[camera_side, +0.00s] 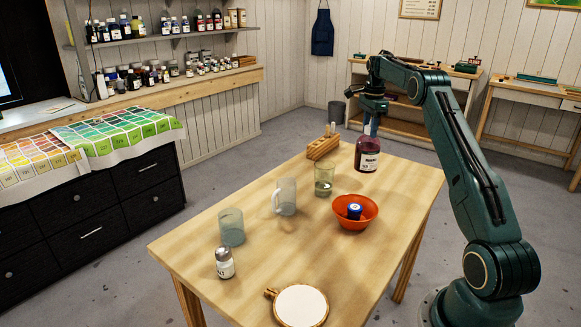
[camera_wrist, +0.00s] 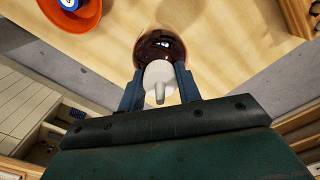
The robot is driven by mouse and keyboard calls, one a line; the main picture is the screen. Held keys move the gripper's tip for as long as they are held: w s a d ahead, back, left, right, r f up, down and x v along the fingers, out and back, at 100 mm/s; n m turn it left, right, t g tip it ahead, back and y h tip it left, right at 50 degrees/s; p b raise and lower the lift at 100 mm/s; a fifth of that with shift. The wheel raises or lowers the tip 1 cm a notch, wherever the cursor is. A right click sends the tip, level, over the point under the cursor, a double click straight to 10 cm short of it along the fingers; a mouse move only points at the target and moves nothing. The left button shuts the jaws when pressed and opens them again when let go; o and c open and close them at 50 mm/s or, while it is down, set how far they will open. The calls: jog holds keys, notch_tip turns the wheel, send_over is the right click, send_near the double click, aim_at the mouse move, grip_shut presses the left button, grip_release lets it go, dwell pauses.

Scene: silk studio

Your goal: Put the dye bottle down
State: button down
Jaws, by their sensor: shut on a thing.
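The dye bottle (camera_side: 367,156) holds dark red dye and has a pale label. It is upright at the far right part of the wooden table (camera_side: 190,247). My gripper (camera_side: 373,118) is above it, with its fingers down at the bottle's top. In the wrist view my gripper (camera_wrist: 160,88) is shut on the white cap of the dye bottle (camera_wrist: 158,44), one finger on each side. Whether the bottle's base touches the table or hangs just above it I cannot tell.
An orange bowl (camera_side: 342,221) with a blue-lidded jar (camera_side: 355,211) stands in front of the bottle. A wooden rack (camera_side: 322,148) and a glass beaker (camera_side: 323,180) are to its left. A jug (camera_side: 285,197), another beaker (camera_side: 231,228), a small bottle (camera_side: 224,263) and a hoop (camera_side: 301,306) stand nearer.

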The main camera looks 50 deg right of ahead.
aim_at(368, 149)
jog(key=shift+d, duration=0.2)
jog(key=shift+f, duration=4.15)
jog(key=c, duration=1)
grip_release()
notch_tip(368, 149, up, 12)
jog(key=shift+r, duration=0.1)
